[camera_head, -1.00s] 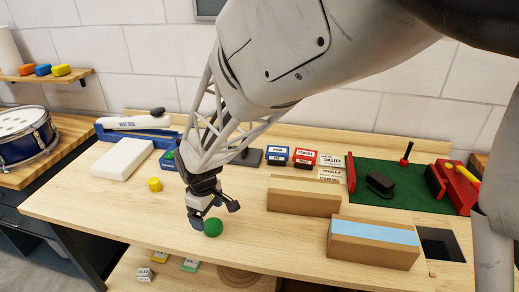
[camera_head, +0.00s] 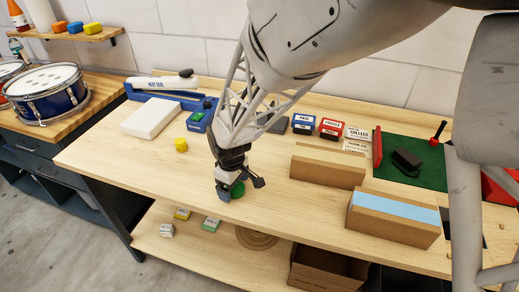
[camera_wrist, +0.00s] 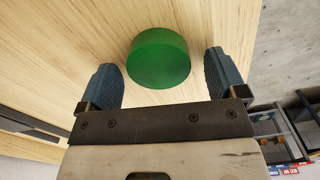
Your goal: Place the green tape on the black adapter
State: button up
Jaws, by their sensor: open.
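The green tape (camera_head: 237,189) is a short round roll lying on the wooden bench top near its front edge. It also shows in the wrist view (camera_wrist: 158,58). My gripper (camera_head: 238,190) is open just at the tape. In the wrist view its two dark fingers (camera_wrist: 162,80) stand to either side of the tape, with gaps, and the tape lies between and slightly beyond the tips. The black adapter (camera_head: 406,160) is a dark block on the green mat (camera_head: 425,176) at the right of the bench.
Two cardboard boxes (camera_head: 327,168) (camera_head: 393,222) stand between the tape and the mat. A yellow roll (camera_head: 181,145), a white block (camera_head: 151,118) and a blue sealer (camera_head: 165,92) are at left. Blue and red boxes (camera_head: 304,123) (camera_head: 331,128) stand behind. The bench's front edge is close to the tape.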

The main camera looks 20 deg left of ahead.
jog(key=c, duration=1.1)
jog(key=shift+r, duration=0.15)
jog(key=shift+r, duration=0.5)
jog(key=shift+s+d+r, duration=0.15)
jog(key=shift+r, duration=0.45)
jog(key=shift+s+d+r, duration=0.1)
jog(key=shift+r, duration=0.5)
jog(key=s+d, duration=0.3)
jog(key=s+d+r, duration=0.1)
jog(key=s+d, duration=0.6)
jog(key=s, duration=0.1)
jog(key=shift+s+d+r, duration=0.1)
jog(key=shift+d+r, duration=0.05)
jog(key=shift+d, duration=0.1)
